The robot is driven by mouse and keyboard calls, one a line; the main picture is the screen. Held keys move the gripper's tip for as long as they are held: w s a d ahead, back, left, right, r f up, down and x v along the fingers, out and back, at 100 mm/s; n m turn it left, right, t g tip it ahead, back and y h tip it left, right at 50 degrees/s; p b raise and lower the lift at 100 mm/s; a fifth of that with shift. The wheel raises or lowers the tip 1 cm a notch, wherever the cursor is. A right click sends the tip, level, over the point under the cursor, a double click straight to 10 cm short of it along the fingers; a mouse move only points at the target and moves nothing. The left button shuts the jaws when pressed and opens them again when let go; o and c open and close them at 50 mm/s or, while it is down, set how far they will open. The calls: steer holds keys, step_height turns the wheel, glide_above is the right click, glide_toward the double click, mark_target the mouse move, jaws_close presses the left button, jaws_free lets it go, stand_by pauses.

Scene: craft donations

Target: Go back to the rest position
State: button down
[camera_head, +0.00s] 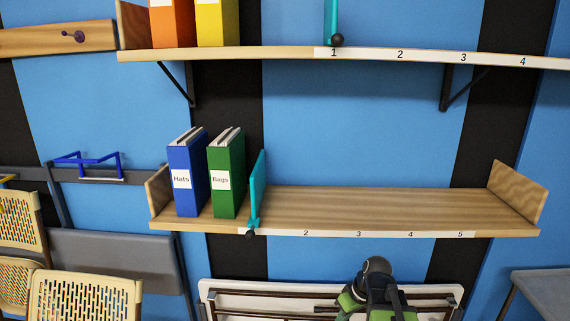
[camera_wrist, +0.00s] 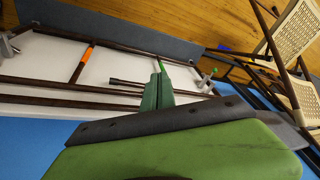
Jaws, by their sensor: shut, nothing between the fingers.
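My gripper (camera_wrist: 158,88) shows in the wrist view with its green fingers together and nothing between them. It is clear of the shelves and touches no object that I can see. In the head view, part of my green and black arm (camera_head: 376,290) shows at the bottom, right of the middle, below the lower shelf and in front of a folded white table (camera_head: 222,298). The fingertips cannot be made out in the head view.
The lower shelf (camera_head: 370,203) holds a blue "Hats" binder (camera_head: 183,181), a green "Bags" binder (camera_head: 224,180) and a teal divider (camera_head: 257,188); its right part is empty. The upper shelf (camera_head: 240,54) holds orange and yellow binders. Chairs (camera_head: 85,297) stand at the lower left.

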steer(key=s+a+r+m+g+h+p, duration=0.1)
steer(key=s+r+m+g+h, duration=0.1)
steer(key=s+m, duration=0.3)
steer(key=shift+s+a+m+h, duration=0.3)
steer(key=shift+s+h, duration=0.2)
steer(key=shift+s, duration=0.15)
stand_by(0.4)
